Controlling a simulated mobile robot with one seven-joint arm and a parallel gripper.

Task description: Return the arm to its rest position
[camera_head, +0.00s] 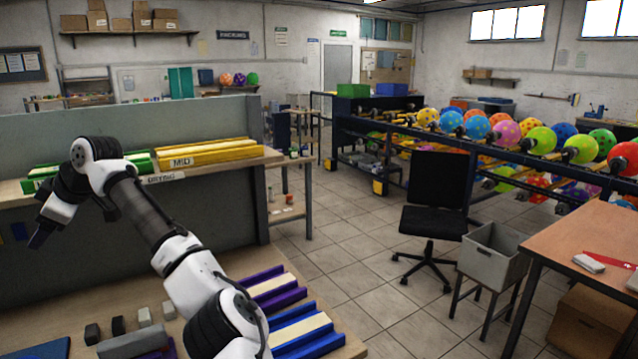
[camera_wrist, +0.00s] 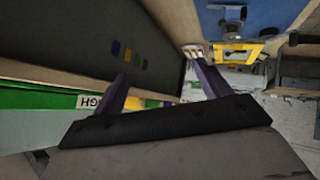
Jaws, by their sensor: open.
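My white and black arm reaches up from the bottom of the head view and bends over at the left. My gripper (camera_head: 38,238) hangs at its end, pointing down and left in front of the grey-green panel (camera_head: 150,250). In the wrist view my gripper (camera_wrist: 160,90) shows two dark fingers spread well apart, with nothing between them. It is clear of the lower bench surface. Part of the shelf behind is hidden by my arm.
A shelf holds green and yellow racks, including a yellow one (camera_head: 205,152). Below are purple (camera_head: 272,290) and blue racks (camera_head: 305,335) and several small blocks (camera_head: 145,318). A black chair (camera_head: 433,205), a grey bin (camera_head: 493,254) and a balloon-laden frame stand right. The tiled floor (camera_head: 350,260) between is clear.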

